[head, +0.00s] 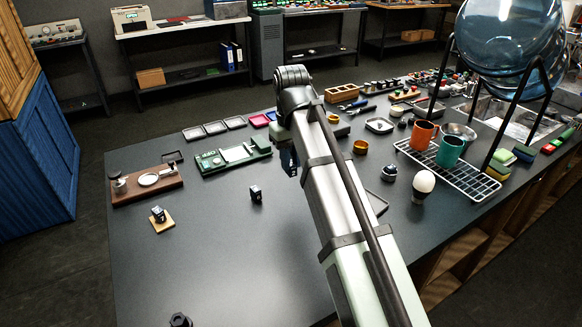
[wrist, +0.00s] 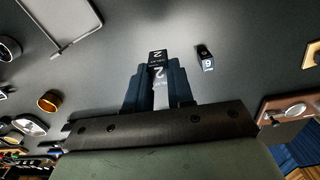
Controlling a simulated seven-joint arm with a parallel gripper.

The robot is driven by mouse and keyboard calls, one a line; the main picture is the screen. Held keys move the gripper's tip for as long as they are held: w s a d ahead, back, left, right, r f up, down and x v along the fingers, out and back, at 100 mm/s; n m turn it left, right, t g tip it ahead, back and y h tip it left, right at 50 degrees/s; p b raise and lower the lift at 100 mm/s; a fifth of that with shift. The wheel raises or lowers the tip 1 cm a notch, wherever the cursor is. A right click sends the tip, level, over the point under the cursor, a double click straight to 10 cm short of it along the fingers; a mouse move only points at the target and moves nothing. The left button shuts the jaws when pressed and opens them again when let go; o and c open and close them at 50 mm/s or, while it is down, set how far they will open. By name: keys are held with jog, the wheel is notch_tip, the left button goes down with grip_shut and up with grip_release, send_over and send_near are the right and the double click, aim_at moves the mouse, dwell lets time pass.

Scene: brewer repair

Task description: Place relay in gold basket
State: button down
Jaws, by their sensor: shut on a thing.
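My gripper (wrist: 158,68) is shut on a black relay (wrist: 158,56) marked with a white 2, held between the dark blue fingers. A gold basket (head: 360,147), a small round gold cup, stands to the right of my arm. A gold cup also shows at the left of the wrist view (wrist: 48,101). The gripper is apart from it.
Another black numbered relay (head: 255,194) stands on the table left of my arm. A third sits on a tan pad (head: 163,226). A green board (head: 233,155) lies behind. The front-left table is mostly clear.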

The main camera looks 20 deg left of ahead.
jog(key=shift+r, duration=0.15)
jog(key=shift+w+a, duration=0.1)
jog(key=shift+w, duration=0.15)
jog(key=w+d+m, duration=0.4)
jog(key=w+d, duration=0.3)
jog(key=w, duration=0.4)
jog(key=w+d+m, duration=0.2)
jog(key=w+d, duration=0.4)
jog(key=d, duration=0.4)
jog(key=w+d+m, duration=0.2)
jog(key=w+d, duration=0.3)
jog(key=d, duration=0.5)
jog(key=w+a+r, duration=0.1)
jog(key=w+a, duration=0.8)
jog(key=a, duration=0.1)
jog(key=shift+m, duration=0.3)
jog(key=shift+s+d+f, duration=0.1)
jog(key=shift+f, duration=2.5)
jog(key=shift+s+f, duration=0.1)
jog(key=shift+f, duration=2.45)
